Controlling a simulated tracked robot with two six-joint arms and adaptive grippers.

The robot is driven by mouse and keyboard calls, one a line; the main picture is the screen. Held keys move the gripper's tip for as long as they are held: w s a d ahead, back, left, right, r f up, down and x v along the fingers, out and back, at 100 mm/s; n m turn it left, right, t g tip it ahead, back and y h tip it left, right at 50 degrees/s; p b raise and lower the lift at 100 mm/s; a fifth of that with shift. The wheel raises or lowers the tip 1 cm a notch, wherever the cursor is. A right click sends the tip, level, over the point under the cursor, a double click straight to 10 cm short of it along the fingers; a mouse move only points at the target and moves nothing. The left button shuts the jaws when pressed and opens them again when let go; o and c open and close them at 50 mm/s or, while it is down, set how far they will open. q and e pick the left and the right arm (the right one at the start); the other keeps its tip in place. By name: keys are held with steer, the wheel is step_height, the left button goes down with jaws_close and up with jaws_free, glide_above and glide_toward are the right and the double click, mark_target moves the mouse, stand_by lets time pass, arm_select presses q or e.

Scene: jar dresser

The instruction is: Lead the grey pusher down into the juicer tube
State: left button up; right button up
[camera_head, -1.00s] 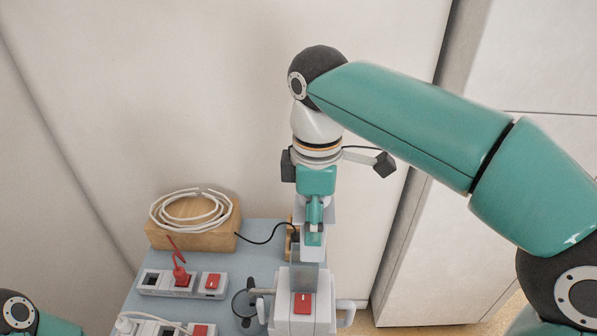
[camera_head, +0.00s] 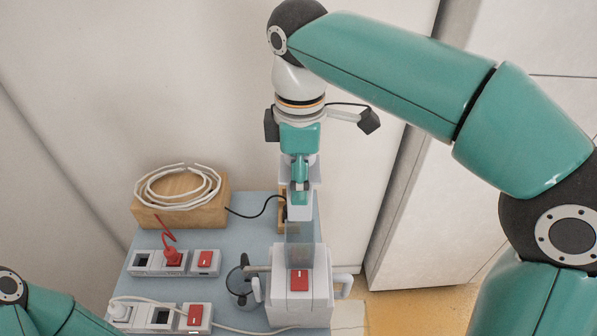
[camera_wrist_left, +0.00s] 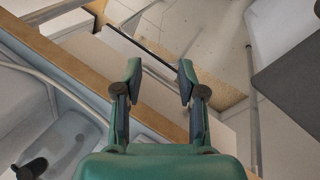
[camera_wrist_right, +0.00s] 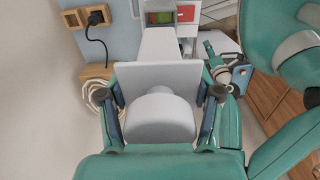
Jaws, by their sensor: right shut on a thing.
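The grey pusher (camera_wrist_right: 160,117) has a flat plate and a rounded body and sits between the fingers of my right gripper (camera_wrist_right: 162,92), which is shut on it. In the head view my right gripper (camera_head: 300,196) points down over the white juicer (camera_head: 312,300), with the pusher's light edge (camera_head: 314,174) beside it. The clear tube (camera_head: 299,236) rises from the juicer, just below the gripper. Whether the pusher's lower end is inside the tube I cannot tell. My left gripper (camera_wrist_left: 160,75) is open and empty; its fingers are out of the head view.
A wooden block (camera_head: 180,203) with a coiled white cable (camera_head: 178,180) stands at the back left. Power strips (camera_head: 172,262) with red switches and plugs lie left of the juicer. A wall and a pale cabinet (camera_head: 420,220) stand close behind and to the right.

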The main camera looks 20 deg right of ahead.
mark_target(299, 211)
steer(key=shift+f+b, duration=3)
steer(key=shift+f, duration=1.5)
steer(key=o, duration=1.2)
steer(key=shift+o, duration=0.2)
step_height(299, 211, up, 10)
steer(key=shift+w+r, duration=0.1)
steer(key=shift+r, duration=0.85)
